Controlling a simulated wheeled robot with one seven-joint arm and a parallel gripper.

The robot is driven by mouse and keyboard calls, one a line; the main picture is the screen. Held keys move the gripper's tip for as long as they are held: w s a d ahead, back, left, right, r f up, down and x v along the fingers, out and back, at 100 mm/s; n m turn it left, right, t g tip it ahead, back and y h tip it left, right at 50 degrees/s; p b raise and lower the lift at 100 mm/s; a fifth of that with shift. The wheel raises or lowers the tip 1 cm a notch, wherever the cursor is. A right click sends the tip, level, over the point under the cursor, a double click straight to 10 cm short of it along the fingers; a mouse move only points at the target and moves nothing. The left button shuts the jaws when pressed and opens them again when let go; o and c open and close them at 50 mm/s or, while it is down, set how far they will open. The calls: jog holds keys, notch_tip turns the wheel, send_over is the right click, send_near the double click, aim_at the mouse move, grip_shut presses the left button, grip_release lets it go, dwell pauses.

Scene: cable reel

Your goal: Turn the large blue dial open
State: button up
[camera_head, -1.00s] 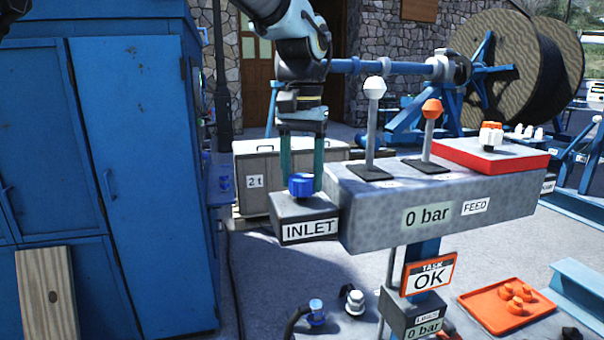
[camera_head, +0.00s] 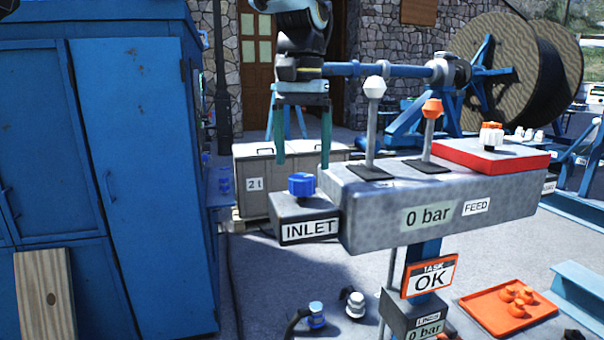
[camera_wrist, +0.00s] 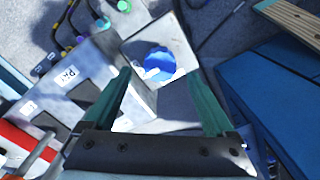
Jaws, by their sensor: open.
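The large blue dial (camera_head: 301,184) sits on top of the grey INLET block (camera_head: 306,229), at the left end of the grey manifold (camera_head: 440,205). My gripper (camera_head: 303,165) is above the dial, with its two green fingers spread wide and nothing between them. In the wrist view the blue dial (camera_wrist: 160,64) lies ahead of and between the fingertips of my gripper (camera_wrist: 159,78), with a white pointer mark at its lower left. The fingers look apart from the dial. The manifold display reads 0 bar, and a sign (camera_head: 431,276) below reads TASK OK.
A white-topped lever (camera_head: 373,125) and an orange-topped lever (camera_head: 429,135) stand on the manifold, right of my gripper. A red box (camera_head: 492,156) is at its far end. A blue cabinet (camera_head: 135,180) stands at left. An orange tray (camera_head: 500,312) lies low at right.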

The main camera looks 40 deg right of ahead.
aim_at(302, 177)
notch_tip(302, 177, up, 7)
jog(key=shift+f+b, duration=0.15)
jog(key=shift+b, duration=0.15)
dwell(0.4)
jog(key=w+a+f+n, duration=0.3)
jog(key=w+a+f, duration=0.45)
jog(key=a, duration=0.25)
jog(key=w+a+f+n, duration=0.3)
jog(key=w+a+f, duration=0.4)
jog(key=a+f, duration=0.3)
jog(key=s+a+f+n, duration=0.1)
jog(key=a+f, duration=0.2)
jog(key=a, duration=0.4)
jog(key=s+a+f+n+t, duration=0.1)
jog(key=s+a+f+n, duration=0.1)
jog(key=a+f, duration=0.2)
jog(key=s+a+f+n, duration=0.1)
jog(key=a+f, duration=0.3)
jog(key=a, duration=0.6)
jog(key=shift+s+t, duration=0.3)
jog(key=shift+s, duration=0.25)
